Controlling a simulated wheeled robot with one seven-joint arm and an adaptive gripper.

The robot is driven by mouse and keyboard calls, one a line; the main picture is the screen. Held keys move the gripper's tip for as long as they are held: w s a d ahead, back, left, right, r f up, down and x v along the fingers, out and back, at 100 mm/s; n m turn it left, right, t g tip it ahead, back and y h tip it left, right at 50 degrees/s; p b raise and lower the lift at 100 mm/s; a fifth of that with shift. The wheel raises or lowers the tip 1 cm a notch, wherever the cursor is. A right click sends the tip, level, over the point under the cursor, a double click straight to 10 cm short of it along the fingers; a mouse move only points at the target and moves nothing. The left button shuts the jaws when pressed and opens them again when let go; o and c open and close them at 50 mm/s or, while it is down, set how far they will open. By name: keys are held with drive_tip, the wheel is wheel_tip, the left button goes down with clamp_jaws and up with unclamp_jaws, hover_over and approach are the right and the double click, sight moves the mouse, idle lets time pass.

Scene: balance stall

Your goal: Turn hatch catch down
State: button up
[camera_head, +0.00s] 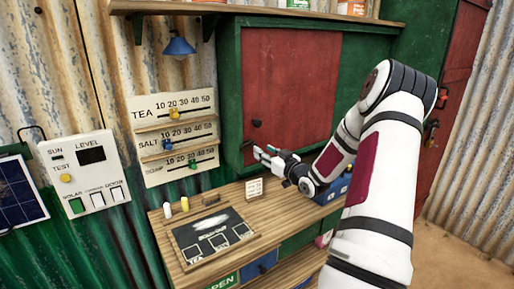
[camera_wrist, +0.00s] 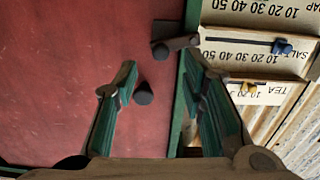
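The hatch is a red panel (camera_head: 285,85) set in a green frame; it fills the left of the wrist view (camera_wrist: 60,60). The hatch catch (camera_wrist: 174,45) is a short dark bar at the panel's edge, lying roughly across towards the green frame. In the head view the catch (camera_head: 246,145) is small, by the lower left of the panel. A dark round knob (camera_wrist: 143,95) sits on the panel near it, and also shows in the head view (camera_head: 257,123). My gripper (camera_head: 261,154) is open and empty in front of the catch; its fingertips (camera_wrist: 165,72) are spread wide, apart from each other.
A board of sliders (camera_head: 174,140) marked TEA, SALT and SOAP is left of the hatch. Below is a wooden counter (camera_head: 165,232) with a dark slate (camera_head: 208,235), small weights and a white card (camera_head: 254,188). A switch panel (camera_head: 84,172) hangs further left.

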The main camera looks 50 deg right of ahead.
drive_tip(key=x, duration=0.5)
drive_tip(key=shift+w, duration=0.4)
drive_tip(key=shift+c, duration=0.3)
clamp_jaws()
